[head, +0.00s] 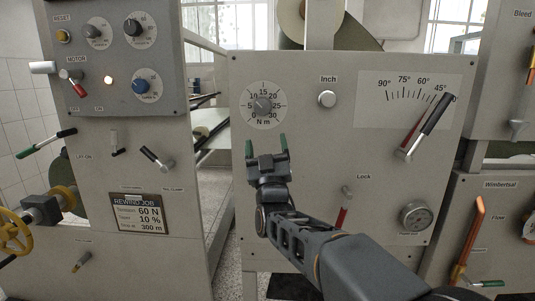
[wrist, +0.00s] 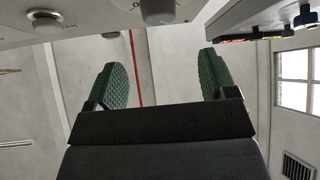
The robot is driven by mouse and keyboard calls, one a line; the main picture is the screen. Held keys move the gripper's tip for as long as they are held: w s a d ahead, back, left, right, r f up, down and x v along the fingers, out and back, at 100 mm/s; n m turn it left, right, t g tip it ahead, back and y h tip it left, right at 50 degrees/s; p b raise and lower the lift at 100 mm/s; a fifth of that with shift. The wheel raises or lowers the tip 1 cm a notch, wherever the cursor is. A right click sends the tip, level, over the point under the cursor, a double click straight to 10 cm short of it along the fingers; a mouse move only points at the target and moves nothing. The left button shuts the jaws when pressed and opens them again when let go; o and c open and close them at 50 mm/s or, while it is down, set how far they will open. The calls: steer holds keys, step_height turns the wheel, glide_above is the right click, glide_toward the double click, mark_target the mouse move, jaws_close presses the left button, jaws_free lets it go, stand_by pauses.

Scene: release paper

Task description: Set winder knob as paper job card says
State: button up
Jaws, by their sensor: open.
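The job card (head: 139,213) on the left cabinet reads "REWIND JOB", 60 N, 10 %, and 300 m on its last line. On the panel above it are two grey-black knobs (head: 95,32) (head: 134,26) and a blue knob (head: 140,86); their small labels and scales are unreadable. I cannot tell which is the winder knob. My gripper (head: 266,146) is open and empty in front of the middle cabinet, below a grey N m dial knob (head: 263,105). In the wrist view my gripper (wrist: 163,80) shows its green pads apart, with a grey knob-like part (wrist: 158,10) beyond, cut by the top edge.
The left panel also has a yellow reset button (head: 63,36), a red-handled motor switch (head: 74,82) and a lit lamp (head: 108,80). Levers (head: 156,157) stick out below it. The middle cabinet carries an Inch button (head: 327,99), a long lever (head: 424,127) and a red-handled Lock lever (head: 343,210).

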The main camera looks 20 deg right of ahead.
steer(key=shift+v, duration=0.95)
steer(key=s+d+r+m+g+y+p, duration=0.1)
steer(key=s+r+g+y+p, duration=0.2)
steer(key=s+g+p, duration=1.8)
steer(key=shift+m+g+p, duration=0.4)
steer(key=shift+g+p, duration=0.6)
steer(key=shift+p, duration=5.35)
steer(key=shift+d, duration=0.1)
